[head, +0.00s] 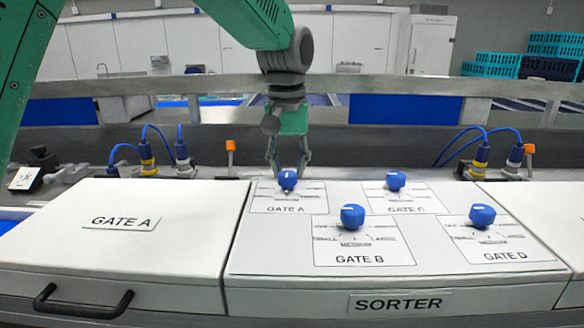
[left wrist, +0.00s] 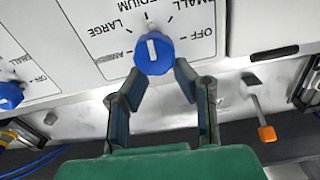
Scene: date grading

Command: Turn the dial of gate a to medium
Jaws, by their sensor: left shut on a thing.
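The gate A dial (head: 288,180) is a blue knob on the white sorter panel, at the panel's back left. It shows close in the left wrist view (left wrist: 153,50), with OFF, SMALL, MEDIUM and LARGE printed around it. Its white bar runs roughly up and down in that view, about in line with the MEDIUM mark; I cannot tell which end points. My left gripper (head: 288,168) comes down from behind, and its fingertips (left wrist: 162,72) are shut on the dial from both sides. My right gripper is not in view.
The gate B dial (head: 352,217), gate C dial (head: 396,181) and gate D dial (head: 482,216) stand on the same panel. A white box lid marked GATE A (head: 160,200) lies left. Blue-cabled fittings (head: 148,160) and an orange-tipped lever (head: 230,147) stand behind.

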